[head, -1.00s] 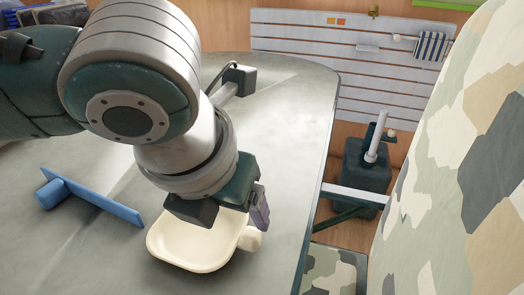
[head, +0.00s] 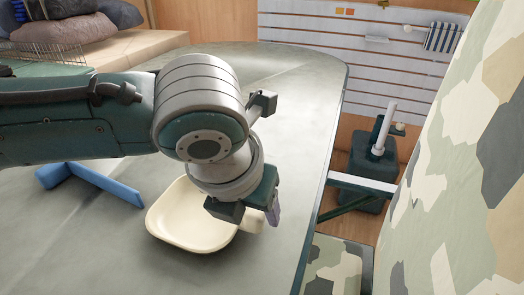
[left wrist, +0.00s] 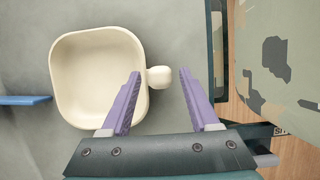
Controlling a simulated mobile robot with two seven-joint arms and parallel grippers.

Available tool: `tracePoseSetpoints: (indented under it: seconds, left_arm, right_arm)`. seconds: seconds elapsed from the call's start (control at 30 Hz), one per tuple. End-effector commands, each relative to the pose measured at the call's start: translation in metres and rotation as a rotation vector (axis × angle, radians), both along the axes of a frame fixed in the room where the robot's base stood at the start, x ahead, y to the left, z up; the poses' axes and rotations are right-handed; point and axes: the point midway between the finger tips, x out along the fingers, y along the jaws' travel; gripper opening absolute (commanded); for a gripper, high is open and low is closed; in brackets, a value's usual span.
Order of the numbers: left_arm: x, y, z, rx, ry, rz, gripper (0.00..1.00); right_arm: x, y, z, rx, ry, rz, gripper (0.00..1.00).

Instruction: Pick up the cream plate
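The cream plate (head: 184,226) is a rounded-square, shallow dish lying on the grey table, with a small round knob on its right side. In the left wrist view the plate (left wrist: 84,75) lies left of the fingers and its knob (left wrist: 160,76) sits between the fingertips. My left gripper (left wrist: 160,80) is open, with purple fingers on either side of the knob and a gap showing by the right finger. In the head view my left gripper (head: 262,212) hangs over the plate's right side and hides part of it. My right gripper is not in view.
A blue T-shaped object (head: 90,182) lies on the table (head: 300,120) left of the plate. The table's right edge is close to the plate, with a camouflage-patterned surface (head: 440,200) beyond it. The table's far part is clear.

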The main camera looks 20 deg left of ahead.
Motion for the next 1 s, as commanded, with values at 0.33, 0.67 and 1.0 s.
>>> tracePoseSetpoints:
  seconds: [0.33, 0.67, 1.0]
  left_arm:
    - [0.0, 0.0002, 0.0001, 0.0, 0.0, 0.0, 0.21]
    - [0.0, 0.0003, 0.0002, 0.001, 0.0, 0.0, 0.0]
    - [0.0003, 0.0003, 0.0006, 0.001, -0.001, 0.0, 0.0]
  right_arm:
    - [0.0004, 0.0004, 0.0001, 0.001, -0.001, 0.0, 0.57]
    - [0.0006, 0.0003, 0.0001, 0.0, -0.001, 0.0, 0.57]
    - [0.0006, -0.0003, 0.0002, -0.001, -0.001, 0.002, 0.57]
